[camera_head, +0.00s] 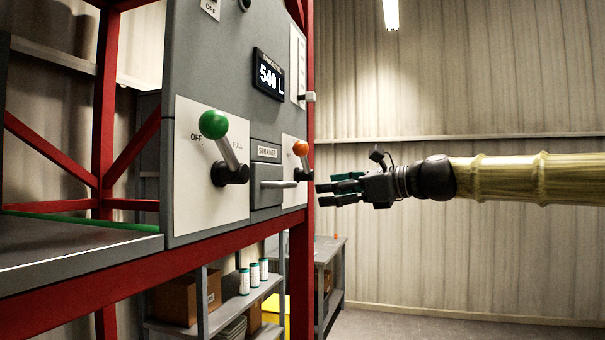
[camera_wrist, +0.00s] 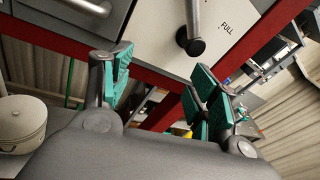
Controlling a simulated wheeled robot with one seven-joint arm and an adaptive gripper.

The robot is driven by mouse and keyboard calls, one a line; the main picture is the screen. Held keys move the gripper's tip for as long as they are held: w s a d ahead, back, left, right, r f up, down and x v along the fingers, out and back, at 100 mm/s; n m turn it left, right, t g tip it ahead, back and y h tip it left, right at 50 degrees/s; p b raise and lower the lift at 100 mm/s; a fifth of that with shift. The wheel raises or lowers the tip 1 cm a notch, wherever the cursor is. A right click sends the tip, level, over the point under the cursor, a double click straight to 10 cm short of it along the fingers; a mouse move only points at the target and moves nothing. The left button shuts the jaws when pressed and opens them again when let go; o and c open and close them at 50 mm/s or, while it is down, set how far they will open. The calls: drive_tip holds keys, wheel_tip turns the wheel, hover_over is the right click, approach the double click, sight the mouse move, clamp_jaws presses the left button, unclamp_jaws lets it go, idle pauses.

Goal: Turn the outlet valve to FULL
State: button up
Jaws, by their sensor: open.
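A lever with an orange knob (camera_head: 301,148) stands roughly upright on a pale plate right of the strainer drawer. In the wrist view its dark pivot (camera_wrist: 194,46) and lower rod show, with "FULL" printed to the right; its knob is out of view. A lever with a green knob (camera_head: 213,124) sits on the nearer plate between "OFF" and "FULL", tilted toward "OFF". No label naming the outlet valve is readable. My gripper (camera_head: 334,190) is open and empty, right of the orange-knobbed lever and apart from it. Its green-padded fingers (camera_wrist: 160,78) spread below that pivot in the wrist view.
The strainer drawer (camera_head: 268,198) has a protruding handle between the two plates. A display (camera_head: 269,75) above reads 540 L. A red frame (camera_head: 302,255) supports the panel. A low shelf (camera_head: 225,312) with canisters and boxes stands below.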

drive_tip(key=y, duration=0.2)
approach(302, 149)
drive_tip(key=w, duration=0.2)
drive_tip(key=p+x, duration=0.3)
drive_tip(key=x, duration=0.7)
drive_tip(key=shift+d+r, duration=0.1)
drive_tip(key=shift+r, duration=0.05)
drive_tip(key=shift+c, duration=0.3)
drive_tip(key=shift+w+m, duration=0.1)
drive_tip(key=shift+m, duration=0.2)
clamp_jaws()
